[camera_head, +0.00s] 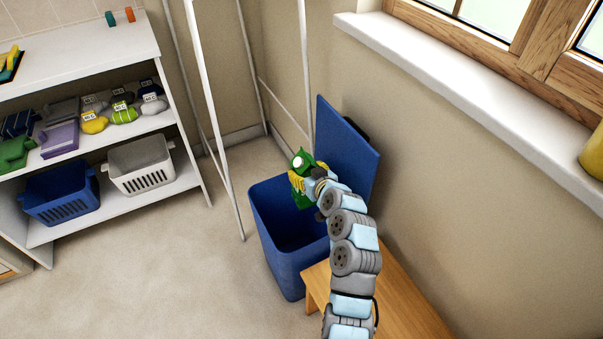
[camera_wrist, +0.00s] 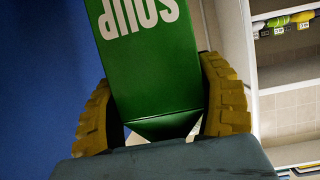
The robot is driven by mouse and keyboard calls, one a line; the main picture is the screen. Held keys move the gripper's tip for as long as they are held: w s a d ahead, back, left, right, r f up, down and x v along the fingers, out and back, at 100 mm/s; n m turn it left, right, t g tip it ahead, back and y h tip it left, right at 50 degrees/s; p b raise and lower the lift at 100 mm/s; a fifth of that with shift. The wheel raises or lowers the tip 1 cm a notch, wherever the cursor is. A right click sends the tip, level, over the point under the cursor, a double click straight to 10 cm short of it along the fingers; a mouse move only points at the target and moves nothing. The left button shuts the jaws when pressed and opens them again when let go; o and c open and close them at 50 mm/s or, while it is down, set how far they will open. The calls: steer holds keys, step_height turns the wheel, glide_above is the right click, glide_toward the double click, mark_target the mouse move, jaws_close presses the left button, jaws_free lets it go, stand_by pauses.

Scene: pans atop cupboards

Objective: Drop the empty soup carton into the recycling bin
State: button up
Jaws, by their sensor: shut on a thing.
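The soup carton (camera_wrist: 150,70) is green with white "SOUP" lettering. In the wrist view it stands between the yellow fingers of my gripper (camera_wrist: 165,110), which are shut on its sides. In the head view the green carton (camera_head: 297,176) is held above the open recycling bin, and my gripper (camera_head: 312,183) is partly hidden by my arm. The blue recycling bin (camera_head: 277,258) stands on the floor with its lid (camera_head: 347,150) raised at the back right. The bin's inside is dark and its contents cannot be made out.
A wooden bench (camera_head: 400,300) stands against the bin's front right. A white metal frame (camera_head: 213,110) stands behind and left of the bin. White shelves (camera_head: 120,145) at the left hold clothes, a blue basket (camera_head: 60,195) and a white basket (camera_head: 140,165). Floor left of the bin is clear.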

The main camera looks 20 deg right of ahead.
steer(key=shift+f+b, duration=1.1)
steer(key=shift+f, duration=1.75)
steer(key=o, duration=1.1)
steer(key=shift+s, duration=0.15)
steer(key=shift+v, duration=5.95)
steer(key=shift+r, duration=0.15)
